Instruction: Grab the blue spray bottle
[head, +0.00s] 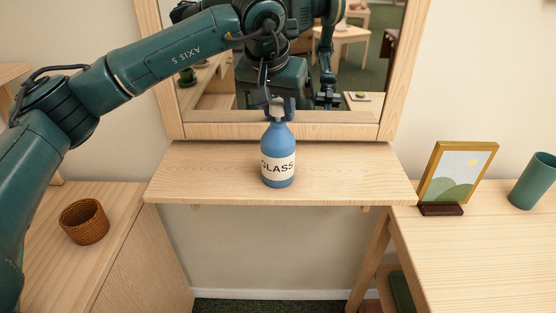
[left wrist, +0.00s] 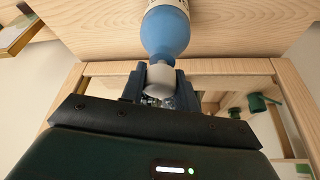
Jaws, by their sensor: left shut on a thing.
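The blue spray bottle (head: 278,152) has a white label reading "GLASS" and a light grey spray head. It stands upright on the wooden shelf (head: 220,185) below the mirror. My left gripper (head: 277,105) reaches down from above and behind, shut on the bottle's spray head. In the left wrist view the blue bottle (left wrist: 165,35) shows at the top, with the grey head between the two fingers of my left gripper (left wrist: 157,85). The trigger is mostly hidden. My right gripper is not in view.
A wood-framed mirror (head: 150,60) rises right behind the shelf and reflects my arm. A woven basket (head: 84,221) sits on the left cabinet. A picture frame (head: 455,172) and a teal cup (head: 533,181) stand on the right table. The shelf is clear on both sides of the bottle.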

